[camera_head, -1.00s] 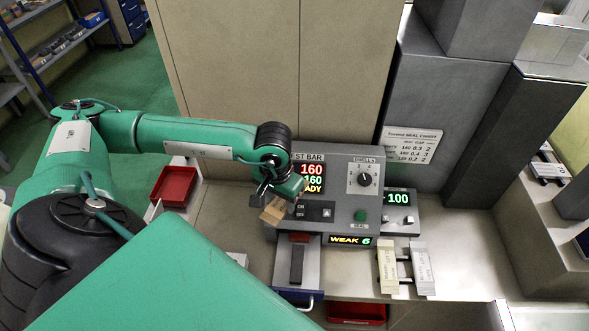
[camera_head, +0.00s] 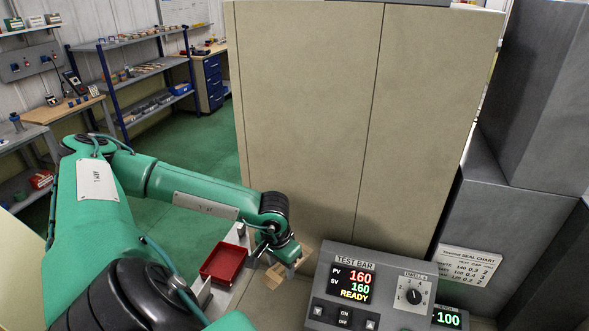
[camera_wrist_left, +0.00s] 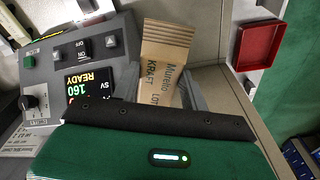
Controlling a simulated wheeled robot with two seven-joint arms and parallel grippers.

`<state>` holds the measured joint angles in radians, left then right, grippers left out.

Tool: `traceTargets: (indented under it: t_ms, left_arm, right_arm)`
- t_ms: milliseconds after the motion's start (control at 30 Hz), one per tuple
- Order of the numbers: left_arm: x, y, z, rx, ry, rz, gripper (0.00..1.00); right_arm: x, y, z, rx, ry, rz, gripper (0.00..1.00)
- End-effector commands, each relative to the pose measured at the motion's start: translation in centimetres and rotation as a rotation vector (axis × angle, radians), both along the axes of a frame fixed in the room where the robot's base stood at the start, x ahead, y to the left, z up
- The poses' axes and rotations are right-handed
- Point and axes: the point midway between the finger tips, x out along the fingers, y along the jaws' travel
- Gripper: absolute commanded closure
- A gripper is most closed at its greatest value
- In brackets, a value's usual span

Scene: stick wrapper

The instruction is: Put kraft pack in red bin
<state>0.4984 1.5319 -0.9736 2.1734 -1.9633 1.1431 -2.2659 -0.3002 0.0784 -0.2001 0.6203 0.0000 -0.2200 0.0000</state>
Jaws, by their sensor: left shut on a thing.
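The kraft pack (camera_wrist_left: 165,58) is a brown paper packet with dark print reading KRAFT, seen in the left wrist view between my left gripper's fingers. In the head view the pack (camera_head: 275,275) shows as a small tan shape below the gripper. My left gripper (camera_head: 288,262) is shut on it, held just left of the test bar panel. The red bin (camera_head: 224,262) is a shallow open tray to the left of the gripper, and looks empty. It also shows at the upper right of the left wrist view (camera_wrist_left: 240,40). My right gripper is not in view.
The grey test bar panel (camera_head: 330,312), reading 160 and READY, stands right of the gripper. A tall beige cabinet (camera_head: 310,120) rises behind. Grey blocks (camera_head: 510,220) stand at the right. Shelves (camera_head: 140,70) are far back left across green floor.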

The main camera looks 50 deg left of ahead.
Motion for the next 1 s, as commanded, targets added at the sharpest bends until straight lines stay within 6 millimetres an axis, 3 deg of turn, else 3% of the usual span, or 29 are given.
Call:
traceTargets:
  t_ms: [500, 600, 800, 1000]
  left_arm:
    - [-0.1, -0.2, -14.3, -0.003, 0.004, 0.001, 0.84]
    - [0.0, -0.1, -17.6, -0.002, 0.002, 0.001, 0.84]
    - [0.0, -0.1, -20.9, 0.0, 0.0, 0.001, 0.84]
    - [0.0, -0.1, -21.9, -0.001, 0.0, 0.001, 0.84]
  right_arm:
    - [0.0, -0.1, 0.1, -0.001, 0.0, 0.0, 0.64]
    - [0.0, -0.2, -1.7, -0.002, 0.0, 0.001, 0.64]
    - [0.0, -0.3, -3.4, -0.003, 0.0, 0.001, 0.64]
    - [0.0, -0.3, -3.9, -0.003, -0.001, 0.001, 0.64]
